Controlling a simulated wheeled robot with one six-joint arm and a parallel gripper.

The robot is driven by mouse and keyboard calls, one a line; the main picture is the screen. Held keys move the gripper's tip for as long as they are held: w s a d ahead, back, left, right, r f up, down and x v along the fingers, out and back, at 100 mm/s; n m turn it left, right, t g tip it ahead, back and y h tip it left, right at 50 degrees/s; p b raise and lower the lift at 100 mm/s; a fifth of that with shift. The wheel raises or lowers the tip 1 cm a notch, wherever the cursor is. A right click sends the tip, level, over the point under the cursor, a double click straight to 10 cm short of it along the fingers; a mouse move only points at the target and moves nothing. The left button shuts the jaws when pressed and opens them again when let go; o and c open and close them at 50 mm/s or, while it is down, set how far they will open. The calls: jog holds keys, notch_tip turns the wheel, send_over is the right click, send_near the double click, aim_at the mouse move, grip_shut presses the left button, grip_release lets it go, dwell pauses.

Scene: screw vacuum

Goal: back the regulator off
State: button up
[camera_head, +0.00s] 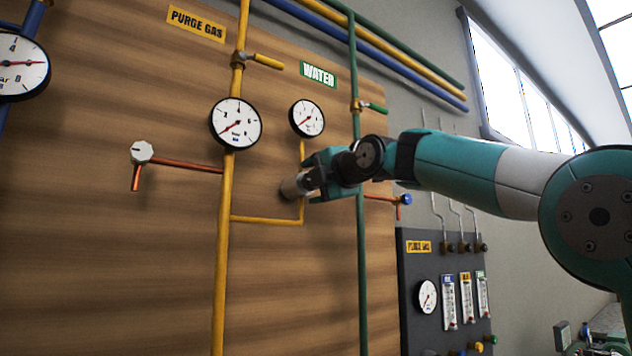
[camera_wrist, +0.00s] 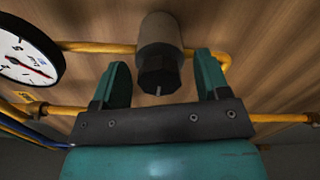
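The regulator is a grey-beige cylinder on the yellow pipe with a dark faceted knob in the wrist view (camera_wrist: 157,72). In the head view, its body (camera_head: 291,188) juts from the wooden panel, and its knob end is mostly hidden by my gripper (camera_head: 312,183). In the wrist view my gripper (camera_wrist: 161,88) is open, with its teal fingers to the left and right of the knob. A gap shows on each side, and neither finger appears to touch it. A small white-faced gauge (camera_head: 307,118) sits above the regulator; a gauge (camera_wrist: 28,52) also shows at left in the wrist view.
A larger gauge (camera_head: 236,124) and a yellow pipe (camera_head: 225,255) stand left of the regulator. A green pipe (camera_head: 362,270) runs vertically behind my arm. A dark flowmeter panel (camera_head: 415,270) stands lower right.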

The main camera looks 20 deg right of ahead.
jog(key=shift+s, duration=0.1)
jog(key=b+v, duration=0.5)
jog(key=v, duration=1.2)
jog(key=shift+b, duration=0.4)
jog(key=s+a+f+m+g, duration=0.1)
jog(key=a+f+m+g, duration=0.25)
jog(key=f, duration=0.65)
jog(key=s+a+f+m+g+p, duration=0.1)
jog(key=a+f+m+g, duration=0.2)
jog(key=f, duration=0.6)
jog(key=s+a+f+m+g, duration=0.1)
jog(key=a+f+m+g, duration=0.2)
jog(key=f, duration=0.7)
jog(key=s+a+f+m+g+h+p, duration=0.1)
jog(key=s+f+m+g, duration=0.6)
jog(key=s+f, duration=1.1)
jog(key=shift+s+f+m+g, duration=0.2)
jog(key=shift+f+m+g, duration=0.15)
jog(key=shift+f+m, duration=0.35)
jog(key=shift+f, duration=0.1)
